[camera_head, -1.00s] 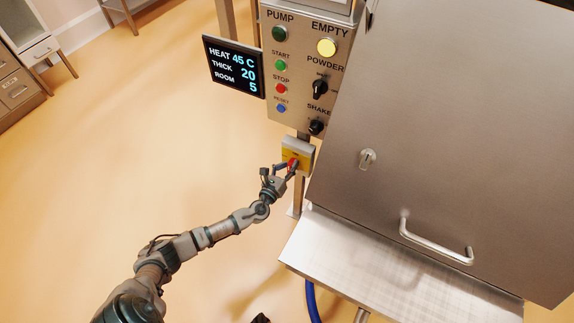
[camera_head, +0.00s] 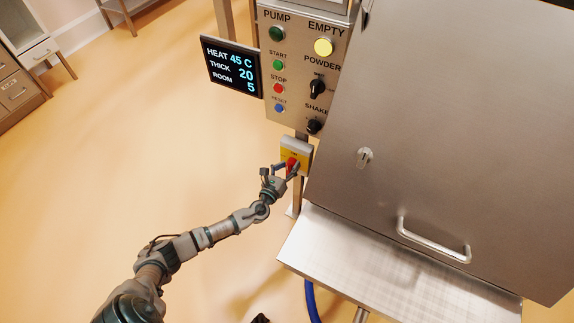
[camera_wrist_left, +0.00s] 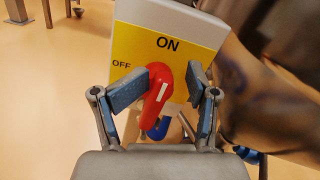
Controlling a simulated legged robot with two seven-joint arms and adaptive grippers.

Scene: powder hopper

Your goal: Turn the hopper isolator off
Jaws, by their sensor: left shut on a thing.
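The hopper isolator is a yellow-faced box (camera_head: 297,147) with a red handle (camera_head: 291,164), below the control panel. In the left wrist view the yellow plate (camera_wrist_left: 190,48) reads ON at the top and OFF at the left. The red handle (camera_wrist_left: 163,80) stands nearly upright there, leaning a little, with a white mark on it. My left gripper (camera_head: 286,170) is at the handle. In the left wrist view its two pads (camera_wrist_left: 160,90) sit either side of the handle, shut on it. My right gripper is not in view.
The control panel (camera_head: 298,75) with buttons and knobs is just above. A display (camera_head: 232,67) stands left of it. The steel hopper door (camera_head: 450,120), its handle (camera_head: 433,241) and a steel ledge (camera_head: 390,275) are close on the right. The floor at left is open.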

